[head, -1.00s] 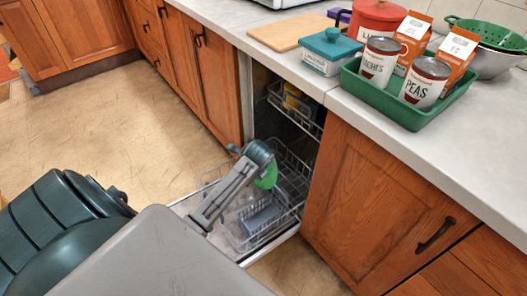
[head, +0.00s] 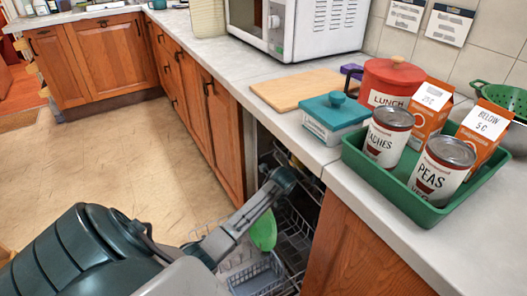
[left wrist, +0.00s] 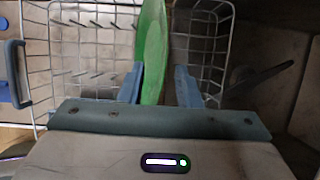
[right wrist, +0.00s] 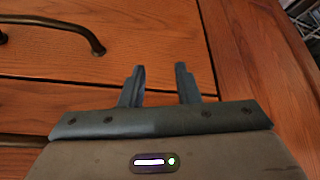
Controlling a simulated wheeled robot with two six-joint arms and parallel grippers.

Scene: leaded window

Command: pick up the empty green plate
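The green plate (head: 263,231) stands on edge in the rack of the open dishwasher, partly behind my left arm. In the left wrist view the plate (left wrist: 153,45) is nearly edge-on, with no food seen on it. My left gripper (left wrist: 158,88) is open, its fingers on either side of the plate. The left finger is close to the plate or touching it; a gap shows before the right finger. My right gripper (right wrist: 160,85) is open and empty, in front of a wooden cabinet front (right wrist: 250,50). I cannot make out either gripper's fingers in the head view.
The wire rack (head: 292,240) surrounds the plate, with a grey basket (head: 256,275) beside it. The counter above holds a green tray (head: 430,205) with cans and cartons, a teal-lidded box (head: 335,118), a cutting board (head: 300,90) and a microwave (head: 300,28). Floor at left is clear.

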